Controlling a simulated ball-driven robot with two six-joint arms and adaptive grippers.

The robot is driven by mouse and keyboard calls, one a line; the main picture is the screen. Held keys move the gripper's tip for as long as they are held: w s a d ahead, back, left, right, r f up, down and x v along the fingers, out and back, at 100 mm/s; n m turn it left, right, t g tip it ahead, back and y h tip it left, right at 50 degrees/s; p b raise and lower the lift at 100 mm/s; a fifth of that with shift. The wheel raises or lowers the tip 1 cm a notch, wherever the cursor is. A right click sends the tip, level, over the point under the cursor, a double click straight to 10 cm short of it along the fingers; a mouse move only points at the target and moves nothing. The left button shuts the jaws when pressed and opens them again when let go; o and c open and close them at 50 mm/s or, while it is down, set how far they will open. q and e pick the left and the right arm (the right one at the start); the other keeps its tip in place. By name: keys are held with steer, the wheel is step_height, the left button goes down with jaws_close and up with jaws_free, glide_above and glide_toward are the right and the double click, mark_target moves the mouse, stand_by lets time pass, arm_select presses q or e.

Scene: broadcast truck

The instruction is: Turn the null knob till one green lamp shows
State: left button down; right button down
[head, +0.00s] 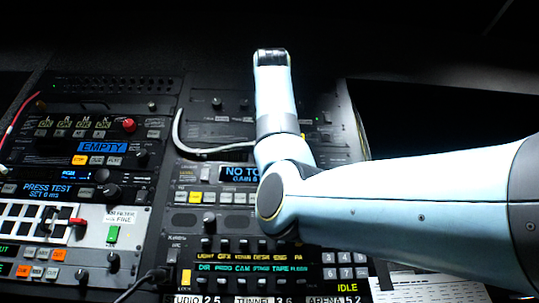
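I cannot tell which knob is the null knob; no label naming it is legible. Dark knobs show on the left rack, among them a large knob (112,191) right of the PRESS TEST display (49,191) and a lower knob (113,260). Another knob (209,221) is on the middle panel. I cannot pick out the null lamps. A green block (113,234) sits under a white FINE label (121,217). My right arm enters from the right and bends away over the middle panel, hiding part of it. Neither gripper can be seen.
A display reading EMPTY (102,147) is at upper left, with a red button (129,125) above it. A partly covered display (239,174) begins NO TO. A grey cable (178,135) loops beside my arm. A keypad marked IDLE (345,287) and papers (428,290) are at lower right.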

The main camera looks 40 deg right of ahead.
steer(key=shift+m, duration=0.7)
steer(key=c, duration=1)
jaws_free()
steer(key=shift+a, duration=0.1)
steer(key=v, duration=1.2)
